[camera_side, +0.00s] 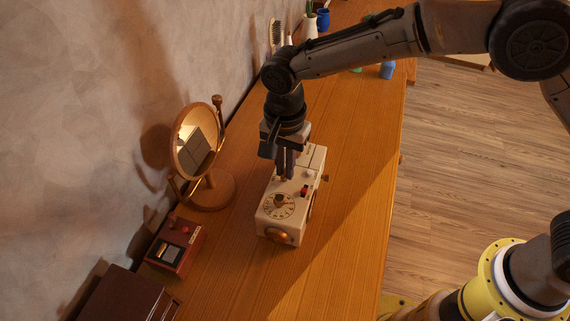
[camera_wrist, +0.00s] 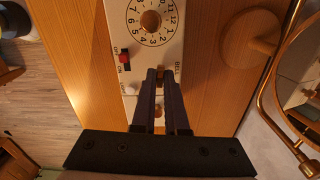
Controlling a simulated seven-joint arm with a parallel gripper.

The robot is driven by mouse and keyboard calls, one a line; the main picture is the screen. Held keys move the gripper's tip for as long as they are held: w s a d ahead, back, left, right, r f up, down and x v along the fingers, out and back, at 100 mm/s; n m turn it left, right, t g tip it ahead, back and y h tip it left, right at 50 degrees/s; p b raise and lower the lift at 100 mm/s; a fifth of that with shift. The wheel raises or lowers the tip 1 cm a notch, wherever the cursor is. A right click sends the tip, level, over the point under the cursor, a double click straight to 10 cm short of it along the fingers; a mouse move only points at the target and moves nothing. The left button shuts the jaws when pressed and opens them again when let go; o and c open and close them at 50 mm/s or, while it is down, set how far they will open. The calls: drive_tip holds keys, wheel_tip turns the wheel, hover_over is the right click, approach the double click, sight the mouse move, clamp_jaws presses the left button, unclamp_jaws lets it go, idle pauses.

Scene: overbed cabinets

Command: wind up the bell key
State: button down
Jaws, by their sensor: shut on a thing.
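A cream box-shaped timer (camera_side: 268,218) stands on the wooden counter, with a numbered dial (camera_side: 279,205) on its top. The dial also shows in the wrist view (camera_wrist: 150,22), with a red ON/OFF switch (camera_wrist: 124,58) beside it. My gripper (camera_side: 285,172) points straight down over the timer's top, behind the dial. In the wrist view my gripper (camera_wrist: 160,73) is shut on the small brass bell key (camera_wrist: 160,71), next to the printed word BELL. The fingers hide most of the key, so its turn angle cannot be told.
A round mirror on a wooden stand (camera_side: 209,191) is close on the left. A small red-brown box (camera_side: 176,245) and a dark brown case (camera_side: 121,297) stand at the front left. A blue cup (camera_side: 387,71) is at the back. The counter right of the timer is clear.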

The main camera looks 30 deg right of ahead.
drive_tip(key=m, duration=0.4)
drive_tip(key=shift+m, duration=0.3)
drive_tip(key=m, duration=0.3)
drive_tip(key=shift+m, duration=0.3)
drive_tip(key=m, duration=0.3)
drive_tip(key=shift+m, duration=0.3)
drive_tip(key=shift+r+m, duration=0.1)
drive_tip(key=shift+m, duration=1.8)
drive_tip(key=shift+a, duration=0.1)
drive_tip(key=c, duration=0.9)
unclamp_jaws()
drive_tip(key=shift+c, duration=0.2)
